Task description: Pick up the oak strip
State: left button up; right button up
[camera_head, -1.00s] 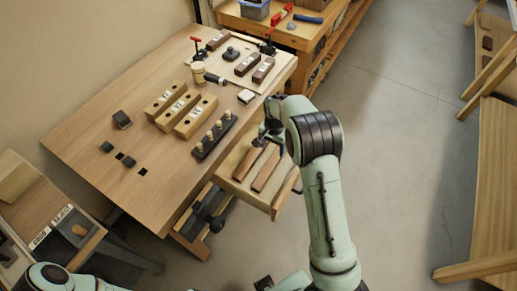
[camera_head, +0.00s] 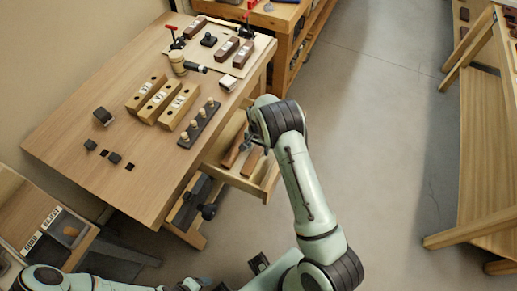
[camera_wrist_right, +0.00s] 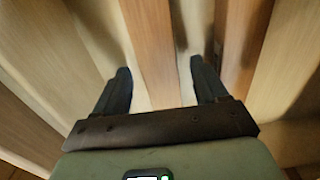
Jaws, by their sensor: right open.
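Two brown wooden strips lie side by side in the open drawer (camera_head: 243,184) under the bench: a left one (camera_head: 235,151) and a right one (camera_head: 251,160), partly covered by my right arm. I cannot tell by look which one is oak. My right gripper (camera_head: 256,142) is low over the drawer. In the right wrist view, my right gripper (camera_wrist_right: 163,82) is open, with one strip (camera_wrist_right: 150,45) running lengthwise between its fingers. The other strip (camera_wrist_right: 240,45) lies to the right, beyond the right finger. Only my left arm shows at the lower left; its gripper is not visible.
The drawer's walls are close around my fingers. Open floor (camera_head: 370,120) lies to the right.

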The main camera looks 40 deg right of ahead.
jog(key=shift+f, duration=0.65)
jog(key=c, duration=1.2)
jog(key=shift+r, duration=0.1)
